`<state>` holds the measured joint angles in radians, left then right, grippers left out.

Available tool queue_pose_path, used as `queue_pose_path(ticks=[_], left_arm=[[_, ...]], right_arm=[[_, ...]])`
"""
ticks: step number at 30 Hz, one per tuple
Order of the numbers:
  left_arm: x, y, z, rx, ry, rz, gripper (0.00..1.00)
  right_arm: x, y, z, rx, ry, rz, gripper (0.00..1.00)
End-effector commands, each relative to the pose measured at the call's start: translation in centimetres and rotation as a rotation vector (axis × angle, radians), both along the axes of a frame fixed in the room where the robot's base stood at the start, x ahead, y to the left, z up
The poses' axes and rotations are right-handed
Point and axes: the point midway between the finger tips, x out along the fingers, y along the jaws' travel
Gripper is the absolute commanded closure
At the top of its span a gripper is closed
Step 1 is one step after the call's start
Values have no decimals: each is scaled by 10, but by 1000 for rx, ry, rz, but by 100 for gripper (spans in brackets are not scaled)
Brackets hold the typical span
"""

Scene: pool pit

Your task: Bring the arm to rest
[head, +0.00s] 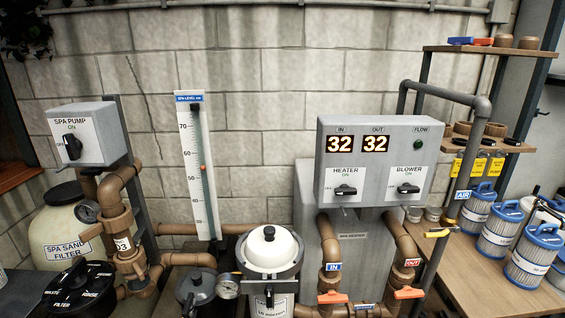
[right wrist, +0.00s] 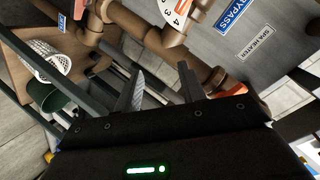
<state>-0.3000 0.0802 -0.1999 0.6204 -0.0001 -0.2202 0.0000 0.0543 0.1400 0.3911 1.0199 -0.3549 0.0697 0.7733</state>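My right gripper (right wrist: 161,70) shows in the right wrist view. Its two dark fingers stand apart with nothing held between them. Behind the fingers are brown pipes (right wrist: 130,25), a white dial (right wrist: 177,10) with numbers and the grey spa heater housing (right wrist: 235,45) with a blue BYPASS label. I cannot tell whether the fingers touch any of these, but they appear clear. Neither gripper can be made out in the head view. My left gripper is in no frame.
The head view shows a grey heater and blower control box (head: 372,160), a spa pump switch box (head: 88,134), a level gauge (head: 197,165) and a white-lidded pot (head: 270,248). Blue-capped filter cartridges (head: 535,255) stand on a wooden shelf at right. A white basket (right wrist: 48,62) shows near the right gripper.

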Motion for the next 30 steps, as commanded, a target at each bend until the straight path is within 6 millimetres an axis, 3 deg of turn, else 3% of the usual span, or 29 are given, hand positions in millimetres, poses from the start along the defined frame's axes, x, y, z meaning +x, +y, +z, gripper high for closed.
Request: queue_pose_path(ticks=[1, 6, 8, 12, 15, 18, 21, 25, 30], left_arm=[[0, 0, -5, 0, 0, 0, 64], [0, 0, -14, 0, 0, 0, 64], [0, 0, -18, 0, 0, 0, 64], [0, 0, -26, 0, 0, 0, 64], [0, 0, -33, 0, 0, 0, 64], [0, 0, -38, 0, 0, 0, 64], [0, 0, -43, 0, 0, 0, 64], [0, 0, -47, 0, 0, 0, 64], [0, 0, -48, 0, 0, 0, 64]], right_arm=[[-22, 14, -39, -88, 101, 52, 60], [-107, 56, -143, -362, 408, 278, 60], [-144, 70, -174, -437, 503, 367, 60], [-238, 98, -235, -571, 706, 581, 60], [-307, 115, -267, -629, 825, 718, 60], [-369, 128, -287, -648, 916, 815, 60], [-418, 141, -300, -641, 969, 878, 60], [-455, 154, -306, -629, 996, 928, 60], [-471, 155, -307, -619, 1012, 935, 60]])
